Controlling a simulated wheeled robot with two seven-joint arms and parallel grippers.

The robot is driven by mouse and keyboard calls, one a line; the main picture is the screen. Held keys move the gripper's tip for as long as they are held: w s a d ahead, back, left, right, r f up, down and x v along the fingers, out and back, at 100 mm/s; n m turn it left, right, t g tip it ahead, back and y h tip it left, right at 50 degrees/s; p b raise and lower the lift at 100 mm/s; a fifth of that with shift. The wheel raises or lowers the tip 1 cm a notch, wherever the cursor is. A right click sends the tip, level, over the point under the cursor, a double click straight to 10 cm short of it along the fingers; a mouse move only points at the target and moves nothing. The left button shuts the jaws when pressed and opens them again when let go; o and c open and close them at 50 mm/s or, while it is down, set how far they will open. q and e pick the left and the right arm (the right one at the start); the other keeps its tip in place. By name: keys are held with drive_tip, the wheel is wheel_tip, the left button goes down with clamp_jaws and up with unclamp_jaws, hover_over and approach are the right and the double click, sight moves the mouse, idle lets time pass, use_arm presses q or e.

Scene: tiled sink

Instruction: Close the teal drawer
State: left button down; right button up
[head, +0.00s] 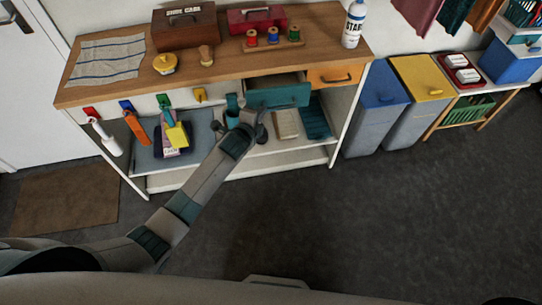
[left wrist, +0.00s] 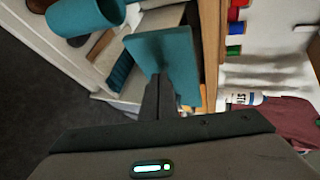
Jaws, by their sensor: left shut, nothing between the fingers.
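The teal drawer (head: 279,96) stands partly pulled out under the worktop in the head view, with its inside showing behind the front. Its teal front also fills the upper middle of the left wrist view (left wrist: 172,58). My left gripper (head: 243,113) is at the left end of the drawer front in the head view. In the left wrist view its dark fingers (left wrist: 158,96) are shut, empty, and overlap the lower part of the teal front. I cannot tell whether they touch it. My right gripper is not in view.
An orange drawer (head: 336,75) sits to the right. A brown box (head: 184,26), red box (head: 257,18), thread spools and a white bottle (head: 354,24) stand on the worktop (head: 130,85). Brushes and tools hang at left. Blue (head: 380,90) and yellow (head: 421,80) bins stand at right.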

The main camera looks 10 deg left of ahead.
sight(256, 99)
use_arm(q)
drive_tip(key=w, duration=0.2)
drive_tip(key=w+a+b, duration=0.1)
drive_tip(key=w, duration=0.1)
drive_tip(key=w+a, duration=0.1)
drive_tip(key=w, duration=0.1)
drive_tip(key=shift+w+a+f+b, duration=0.1)
drive_tip(key=shift+w+f+b, duration=0.05)
drive_tip(key=shift+w+b, duration=0.2)
drive_tip(key=shift+w+a, duration=0.15)
drive_tip(key=shift+w, duration=0.45)
drive_tip(key=shift+r, duration=0.25)
drive_tip(key=shift+a, duration=0.1)
